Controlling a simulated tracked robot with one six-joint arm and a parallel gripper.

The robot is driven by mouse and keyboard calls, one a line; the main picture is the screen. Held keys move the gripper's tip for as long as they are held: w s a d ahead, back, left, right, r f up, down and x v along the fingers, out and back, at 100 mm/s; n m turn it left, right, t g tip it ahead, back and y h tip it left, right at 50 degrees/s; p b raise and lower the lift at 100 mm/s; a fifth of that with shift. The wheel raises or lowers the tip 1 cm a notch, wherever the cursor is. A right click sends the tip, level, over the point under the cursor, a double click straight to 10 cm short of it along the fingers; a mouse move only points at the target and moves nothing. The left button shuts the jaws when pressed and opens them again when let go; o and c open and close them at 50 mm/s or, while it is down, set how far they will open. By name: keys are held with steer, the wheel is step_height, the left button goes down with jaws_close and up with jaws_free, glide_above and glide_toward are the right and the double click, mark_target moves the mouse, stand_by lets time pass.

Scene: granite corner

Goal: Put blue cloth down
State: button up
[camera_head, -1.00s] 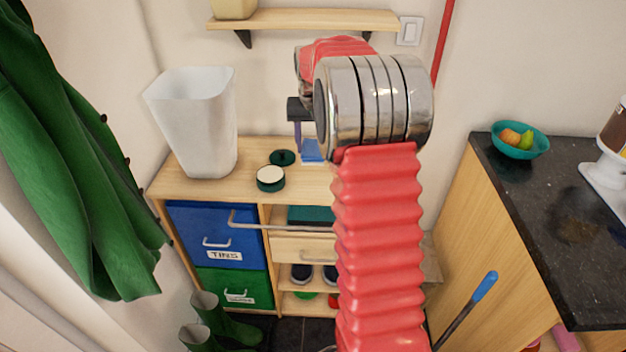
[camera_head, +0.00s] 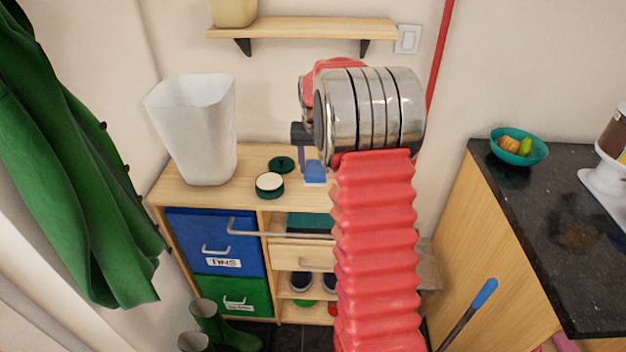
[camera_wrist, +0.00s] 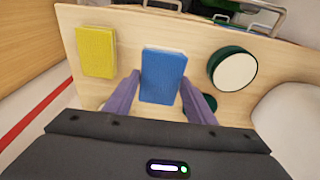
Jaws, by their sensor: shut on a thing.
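The blue cloth (camera_head: 315,170) is a small folded block with a pale lower edge, in the head view over the wooden cabinet top (camera_head: 250,160). It also shows in the wrist view (camera_wrist: 163,72), upright in the frame between two purple fingers. My gripper (camera_wrist: 160,88) is shut on it; in the head view my gripper (camera_head: 305,160) is partly hidden behind my arm. The cloth is at or just above the cabinet top; I cannot tell whether it touches.
A yellow cloth (camera_wrist: 96,52) lies to the left in the wrist view. A round green tin with a cream top (camera_head: 269,185) and a dark green lid (camera_head: 282,164) lie left of the blue cloth. A white bin (camera_head: 200,130) stands further left. A wall shelf (camera_head: 310,27) is above.

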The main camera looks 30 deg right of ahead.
mark_target(315, 173)
steer(key=shift+f, duration=2.5)
steer(key=shift+f, duration=0.1)
steer(key=o, duration=0.9)
steer(key=shift+o, duration=0.2)
steer(key=r, duration=0.4)
steer(key=s+r, duration=0.1)
steer(key=r, duration=0.3)
steer(key=a+r, duration=0.1)
steer(key=r, duration=0.3)
steer(key=shift+s+r, duration=0.1)
steer(key=shift+s, duration=0.15)
steer(key=shift+a, duration=0.1)
